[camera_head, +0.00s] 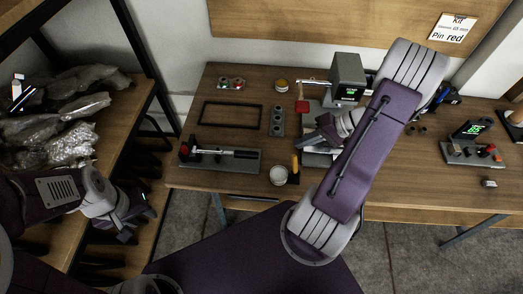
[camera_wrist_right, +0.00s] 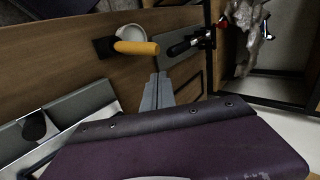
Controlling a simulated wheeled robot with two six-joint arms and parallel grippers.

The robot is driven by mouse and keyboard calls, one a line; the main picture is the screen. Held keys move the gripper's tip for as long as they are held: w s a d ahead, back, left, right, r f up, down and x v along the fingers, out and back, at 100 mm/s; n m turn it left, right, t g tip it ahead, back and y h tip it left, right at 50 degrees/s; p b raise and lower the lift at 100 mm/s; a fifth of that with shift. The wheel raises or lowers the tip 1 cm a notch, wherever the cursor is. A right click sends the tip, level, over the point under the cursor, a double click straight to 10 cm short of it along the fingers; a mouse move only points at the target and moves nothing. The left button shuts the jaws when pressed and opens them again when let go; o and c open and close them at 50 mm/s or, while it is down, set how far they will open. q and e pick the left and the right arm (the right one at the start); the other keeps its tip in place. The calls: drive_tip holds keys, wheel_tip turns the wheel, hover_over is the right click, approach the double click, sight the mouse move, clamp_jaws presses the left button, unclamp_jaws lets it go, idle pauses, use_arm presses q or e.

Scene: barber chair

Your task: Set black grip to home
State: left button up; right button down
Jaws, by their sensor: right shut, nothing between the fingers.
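The black grip (camera_head: 247,154) is on the right end of a silver rod on a dark bench fixture (camera_head: 222,165), whose left end has a red part (camera_head: 184,150). The grip also shows at the top of the right wrist view (camera_wrist_right: 178,49). My right gripper (camera_head: 311,140) is to the right of the grip, apart from it, above the table. Its grey fingers (camera_wrist_right: 158,90) are together and empty in the right wrist view. My left gripper (camera_head: 127,222) is at lower left, away from the fixture, beside the shelf; its finger opening is unclear.
A white cup (camera_head: 279,175) and an upright yellow handle (camera_head: 295,165) stand between the fixture and my right arm. A black frame (camera_head: 230,114) and a grey block with holes (camera_head: 277,121) lie behind. A display device (camera_head: 348,78) stands at the back. Plastic-wrapped items (camera_head: 70,148) fill the left shelf.

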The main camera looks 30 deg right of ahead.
sight(246, 155)
drive_tip(key=x, duration=0.9)
drive_tip(key=shift+s+a+f, duration=0.1)
drive_tip(key=shift+a+f, duration=0.05)
drive_tip(key=shift+a, duration=0.1)
drive_tip(key=shift+w+a+f+p, duration=0.15)
drive_tip(key=shift+w+a, duration=0.2)
drive_tip(key=shift+a, duration=0.25)
drive_tip(key=shift+w+a+r+p, duration=0.1)
drive_tip(key=shift+w+a+p, duration=0.1)
drive_tip(key=shift+w+a, duration=0.35)
drive_tip(key=shift+w+a+f+p, duration=0.1)
drive_tip(key=shift+w+a+p, duration=0.1)
drive_tip(key=shift+a, duration=0.5)
